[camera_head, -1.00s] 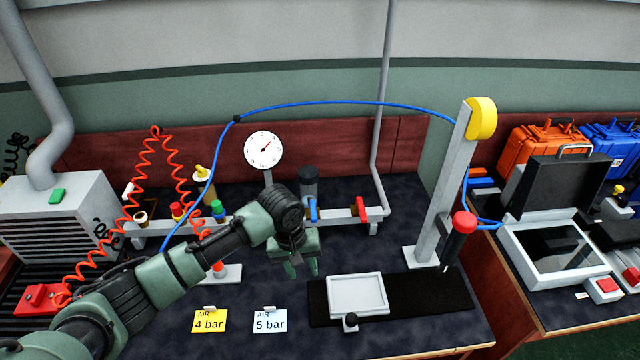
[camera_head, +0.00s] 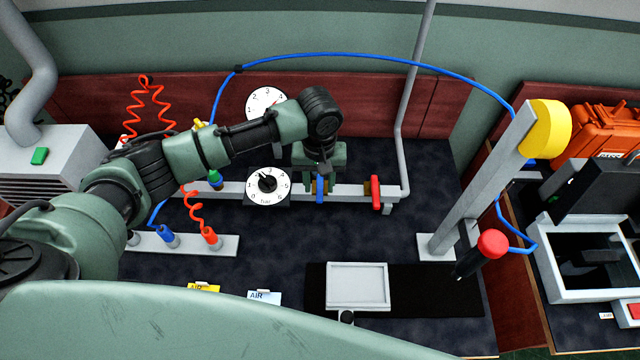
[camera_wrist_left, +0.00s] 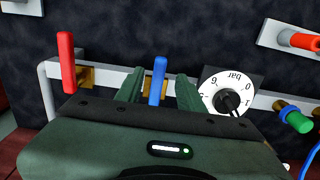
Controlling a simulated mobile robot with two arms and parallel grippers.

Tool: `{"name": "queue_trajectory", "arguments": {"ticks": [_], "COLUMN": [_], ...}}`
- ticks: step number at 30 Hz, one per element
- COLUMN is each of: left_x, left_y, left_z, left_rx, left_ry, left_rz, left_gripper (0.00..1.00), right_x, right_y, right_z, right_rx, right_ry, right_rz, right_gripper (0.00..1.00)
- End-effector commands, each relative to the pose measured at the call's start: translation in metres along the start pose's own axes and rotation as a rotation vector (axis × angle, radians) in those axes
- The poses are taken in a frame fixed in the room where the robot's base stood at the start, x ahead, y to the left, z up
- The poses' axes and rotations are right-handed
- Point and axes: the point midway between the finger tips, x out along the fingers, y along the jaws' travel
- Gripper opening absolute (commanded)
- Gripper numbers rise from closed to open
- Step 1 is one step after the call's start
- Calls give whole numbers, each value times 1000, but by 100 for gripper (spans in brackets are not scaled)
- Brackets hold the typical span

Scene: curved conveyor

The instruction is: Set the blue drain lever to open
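The blue drain lever (camera_head: 320,188) is on the grey pipe rail at the back of the bench, right of the regulator dial. My left gripper (camera_head: 320,172) is at this lever and hides its upper part in the head view. In the left wrist view the blue lever (camera_wrist_left: 157,80) stands between the two green fingers (camera_wrist_left: 159,88). The fingers are apart, with a narrow gap visible on each side of the lever. Its mount is mostly hidden behind the gripper. My right gripper is not in view.
The white dial (camera_head: 268,187) is just left of the gripper, and a red lever (camera_head: 376,192) is to its right. A grey post (camera_head: 480,185) with a yellow top stands farther right. A blue hose (camera_head: 360,58) arches above. A grey tray (camera_head: 358,286) lies in front.

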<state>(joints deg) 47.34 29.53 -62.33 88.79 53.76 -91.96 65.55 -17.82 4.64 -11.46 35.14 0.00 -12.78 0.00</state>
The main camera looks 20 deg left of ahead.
Motion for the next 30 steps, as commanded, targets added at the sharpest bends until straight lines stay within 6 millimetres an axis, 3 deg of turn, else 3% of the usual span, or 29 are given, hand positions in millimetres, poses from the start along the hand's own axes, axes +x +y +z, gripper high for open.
{"name": "queue_trajectory", "arguments": {"ticks": [6,16,20,30], "left_x": [24,29,29,29], "left_y": [0,0,0,0], "left_z": [0,0,0,0], "left_rx": [0,1,1,1], "left_ry": [-1,1,1,1], "left_rz": [-1,1,1,0], "left_gripper": [38,38,2,0], "right_x": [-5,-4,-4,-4], "right_y": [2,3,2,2], "right_z": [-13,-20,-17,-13], "right_rx": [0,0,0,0], "right_ry": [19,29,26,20], "right_rz": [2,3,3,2], "right_gripper": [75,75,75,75]}}
